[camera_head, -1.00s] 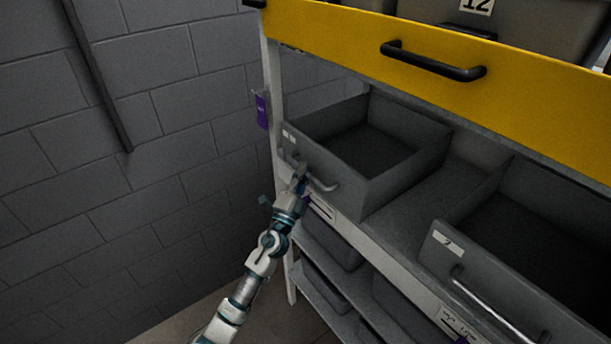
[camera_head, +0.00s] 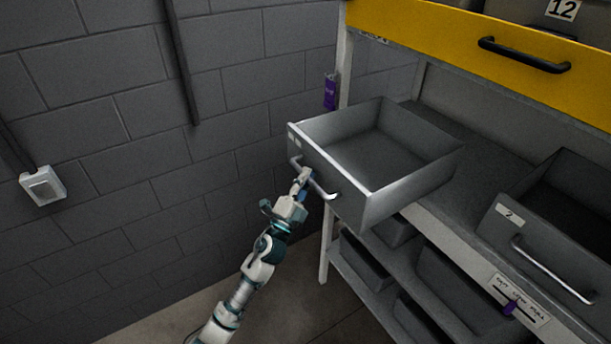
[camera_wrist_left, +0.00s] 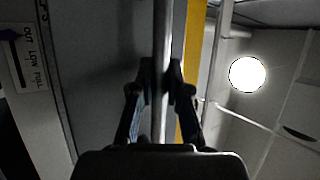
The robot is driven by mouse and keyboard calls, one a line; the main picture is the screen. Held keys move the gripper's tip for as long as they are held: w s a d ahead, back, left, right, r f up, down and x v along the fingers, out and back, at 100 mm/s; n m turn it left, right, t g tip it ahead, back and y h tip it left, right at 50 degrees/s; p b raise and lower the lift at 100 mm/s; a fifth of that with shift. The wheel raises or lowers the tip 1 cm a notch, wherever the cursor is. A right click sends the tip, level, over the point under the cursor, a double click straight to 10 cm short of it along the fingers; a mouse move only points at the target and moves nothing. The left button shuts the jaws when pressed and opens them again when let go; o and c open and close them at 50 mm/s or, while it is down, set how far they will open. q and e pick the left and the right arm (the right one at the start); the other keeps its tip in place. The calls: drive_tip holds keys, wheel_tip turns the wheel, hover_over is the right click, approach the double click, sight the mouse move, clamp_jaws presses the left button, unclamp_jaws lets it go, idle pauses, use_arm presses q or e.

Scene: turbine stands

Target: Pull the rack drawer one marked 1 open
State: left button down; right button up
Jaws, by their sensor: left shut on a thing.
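The grey rack drawer (camera_head: 340,172) at the left end of the shelf stands well out past the shelf's front edge, and it looks empty. A small pale label sits at the left of its front; I cannot read its number. My left gripper (camera_head: 304,181) is at the drawer's bar handle (camera_head: 322,187), shut on it. In the left wrist view the two fingers (camera_wrist_left: 160,85) close on either side of the bar handle (camera_wrist_left: 160,45), which runs between them. My right gripper is not in view.
A second grey drawer, marked 2 (camera_head: 540,250), stands to the right on the same shelf. A yellow drawer (camera_head: 480,45) with a black handle is above. Grey bins (camera_head: 365,262) sit below. A block wall (camera_head: 120,130) is at the left.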

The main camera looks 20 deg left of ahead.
use_arm(q)
drive_tip(key=shift+d+f, duration=0.15)
drive_tip(key=shift+w+d+f, duration=0.1)
drive_tip(key=shift+w+d, duration=0.25)
drive_tip(key=c, duration=1.4)
unclamp_jaws()
drive_tip(key=shift+d, duration=0.1)
drive_tip(key=shift+s+r, duration=0.2)
drive_tip(key=v, duration=1.2)
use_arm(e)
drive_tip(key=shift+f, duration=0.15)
use_arm(q)
drive_tip(key=shift+f, duration=0.1)
